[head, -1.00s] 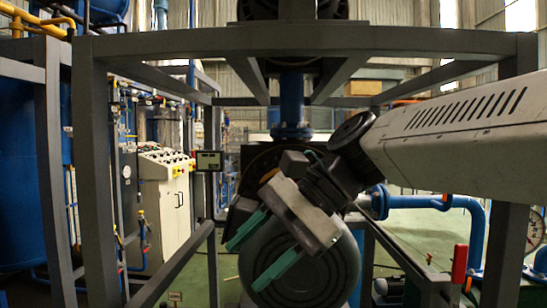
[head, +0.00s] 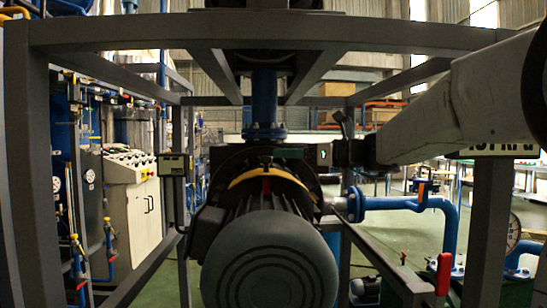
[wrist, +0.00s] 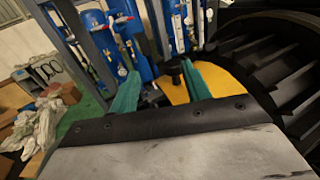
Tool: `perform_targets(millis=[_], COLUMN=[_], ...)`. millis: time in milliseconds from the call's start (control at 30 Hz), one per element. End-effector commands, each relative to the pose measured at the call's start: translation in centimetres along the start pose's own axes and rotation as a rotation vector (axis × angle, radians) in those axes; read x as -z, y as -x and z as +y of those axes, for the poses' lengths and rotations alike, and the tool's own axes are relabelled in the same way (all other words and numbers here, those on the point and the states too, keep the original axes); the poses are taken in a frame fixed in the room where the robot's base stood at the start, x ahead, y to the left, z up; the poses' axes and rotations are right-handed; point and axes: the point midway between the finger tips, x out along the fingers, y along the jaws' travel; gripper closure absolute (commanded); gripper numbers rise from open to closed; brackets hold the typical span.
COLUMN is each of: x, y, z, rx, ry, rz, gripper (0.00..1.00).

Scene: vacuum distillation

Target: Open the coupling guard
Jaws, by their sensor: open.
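The coupling guard is a yellow curved cover (head: 272,178) behind the ribbed dark motor, and looks closed over the shaft area. A small red and black part (head: 266,188) stands at its middle. In the wrist view the guard (wrist: 224,80) lies ahead and to the right, with a black knob (wrist: 174,68) near its left edge. My gripper (wrist: 160,86) is open, with its two teal fingers spread. The knob shows between the fingers, close to the right one; I cannot tell if they touch.
The round grey motor (head: 268,262) fills the centre front. Dark frame beams (head: 240,33) surround the machine above and at both sides. A blue pipe (head: 440,215) runs at right and a white control cabinet (head: 135,195) stands at left.

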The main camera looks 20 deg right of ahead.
Motion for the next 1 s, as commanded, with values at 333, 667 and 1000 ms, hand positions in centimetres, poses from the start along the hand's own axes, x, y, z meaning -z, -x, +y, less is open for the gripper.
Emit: perform_targets(millis=[333, 667, 1000], x=[1.2, 1.1, 1.1], y=[-2.9, -7.2, -7.6], z=[-0.9, -0.9, -0.9], rx=[-0.020, -0.018, -0.015], ry=[0.009, 0.009, 0.010], rz=[-0.011, -0.011, -0.010], gripper=[0.52, 0.52, 0.52])
